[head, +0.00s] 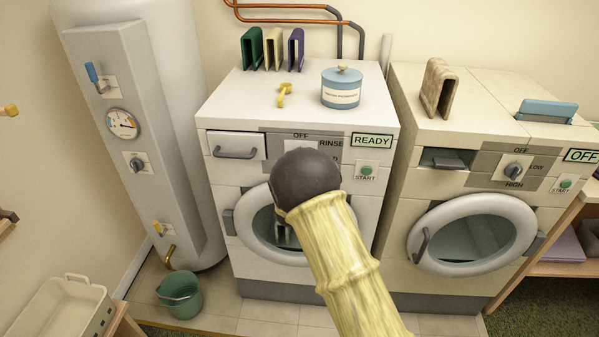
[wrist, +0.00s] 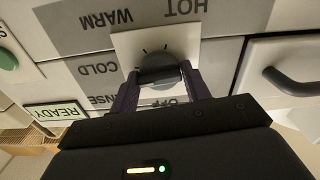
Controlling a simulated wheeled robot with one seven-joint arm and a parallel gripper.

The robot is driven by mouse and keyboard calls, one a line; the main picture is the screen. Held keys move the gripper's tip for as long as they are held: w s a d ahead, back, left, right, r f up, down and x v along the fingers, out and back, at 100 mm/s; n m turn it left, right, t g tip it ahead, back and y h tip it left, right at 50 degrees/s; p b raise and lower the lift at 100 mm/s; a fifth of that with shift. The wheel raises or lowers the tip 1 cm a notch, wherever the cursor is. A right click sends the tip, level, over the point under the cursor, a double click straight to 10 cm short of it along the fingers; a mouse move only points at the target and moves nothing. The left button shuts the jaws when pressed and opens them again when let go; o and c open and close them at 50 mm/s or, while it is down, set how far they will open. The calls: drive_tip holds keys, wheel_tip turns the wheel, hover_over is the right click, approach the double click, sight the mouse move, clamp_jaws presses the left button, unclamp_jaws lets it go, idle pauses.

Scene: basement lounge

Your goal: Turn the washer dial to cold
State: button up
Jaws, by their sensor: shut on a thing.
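The washer (head: 220,175) is the left machine in the head view, with a READY display on its front panel. My arm covers its dial there; the labels OFF and RINSE show above. In the wrist view, upside down, the dark washer dial (wrist: 158,62) sits on a white plate among the labels HOT, WARM, COLD and OFF; another label is partly covered. My gripper (wrist: 160,74) is shut on the dial, a finger on each side. The label its pointer faces cannot be told.
A START button (head: 366,171) is right of the dial, a drawer (head: 236,146) left. The washer's round door is below, partly behind my arm. The dryer (head: 410,135) stands at right, the boiler (head: 150,90) at left. A green bucket (head: 180,294) is on the floor.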

drive_tip(key=shift+f+m+b, duration=0.25)
drive_tip(key=shift+m+b, duration=1.25)
drive_tip(key=shift+b, duration=0.1)
drive_tip(key=o, duration=1)
drive_tip(key=shift+r, duration=0.1)
drive_tip(key=shift+r, duration=0.1)
drive_tip(key=shift+s, duration=0.1)
drive_tip(key=s, duration=0.5)
drive_tip(key=s+b, duration=0.1)
drive_tip(key=s, duration=0.5)
drive_tip(key=s+b, duration=0.1)
drive_tip(key=s, duration=0.5)
drive_tip(key=shift+s+a, duration=0.1)
drive_tip(key=shift+a, duration=0.25)
